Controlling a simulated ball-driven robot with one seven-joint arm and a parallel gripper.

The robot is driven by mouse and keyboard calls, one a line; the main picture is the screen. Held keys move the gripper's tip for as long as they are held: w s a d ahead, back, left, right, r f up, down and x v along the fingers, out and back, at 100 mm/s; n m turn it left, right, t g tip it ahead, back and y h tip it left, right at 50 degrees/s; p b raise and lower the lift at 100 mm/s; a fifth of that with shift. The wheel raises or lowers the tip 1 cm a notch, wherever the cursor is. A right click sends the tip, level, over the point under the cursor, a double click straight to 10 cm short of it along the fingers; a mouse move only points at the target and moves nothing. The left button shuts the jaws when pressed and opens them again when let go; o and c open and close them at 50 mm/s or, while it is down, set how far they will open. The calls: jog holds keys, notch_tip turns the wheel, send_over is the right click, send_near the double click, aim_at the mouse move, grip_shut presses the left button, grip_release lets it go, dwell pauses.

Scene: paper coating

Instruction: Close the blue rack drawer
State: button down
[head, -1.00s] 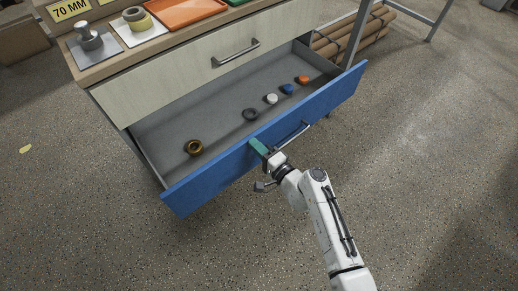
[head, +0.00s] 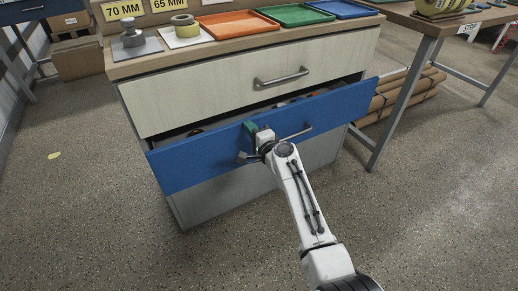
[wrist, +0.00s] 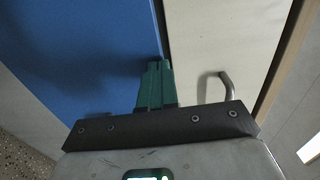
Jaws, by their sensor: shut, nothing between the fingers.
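The blue drawer (head: 205,161) is the lower drawer of the cabinet. In the head view it stands only a little way out, with a narrow dark gap behind its front and small items partly seen inside. Its grey bar handle (head: 294,134) is right of my gripper. My gripper (head: 249,127) is shut, its green fingertips at the upper edge of the blue front, left of the handle. In the wrist view the green fingers (wrist: 156,82) lie together against the blue front (wrist: 90,60) near its top edge. Whether they touch it is hard to tell.
Above is a pale wooden drawer (head: 190,93), shut, with a metal handle (head: 283,78). The floor in front is clear.

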jog(key=shift+b+x, duration=0.6)
jog(key=shift+x, duration=0.75)
